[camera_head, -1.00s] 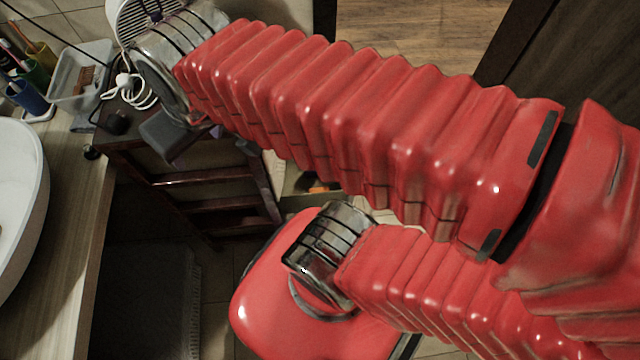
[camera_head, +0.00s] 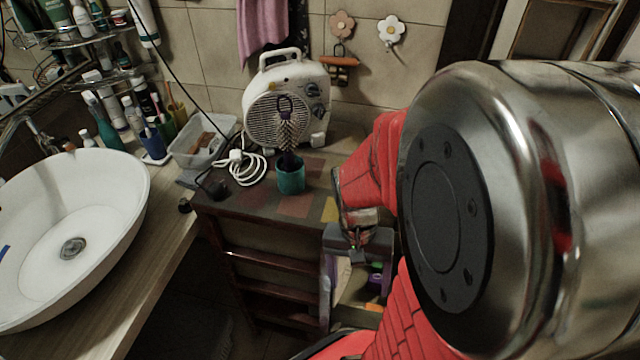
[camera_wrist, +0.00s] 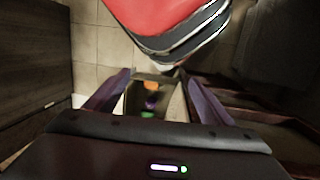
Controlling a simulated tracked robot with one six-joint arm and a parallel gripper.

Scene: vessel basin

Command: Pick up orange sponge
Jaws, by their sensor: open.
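A small orange thing, probably the orange sponge (camera_head: 374,307), lies low in a pale open container (camera_head: 345,293) beside the dark wooden shelf unit. In the wrist view the orange sponge (camera_wrist: 152,85) shows at the far end of the container, between my fingers in the picture. My gripper (camera_wrist: 156,76) is open and empty, with its two purple fingers spread apart. In the head view my gripper (camera_head: 358,254) is small and partly hidden, above the container. The sponge is below it, apart from the fingers.
Purple (camera_wrist: 152,102) and green (camera_wrist: 147,115) things lie near the sponge. The shelf unit (camera_head: 275,262) stands left of the container, with a white heater (camera_head: 287,108) and a teal cup (camera_head: 290,180) on top. A white basin (camera_head: 110,190) is at left.

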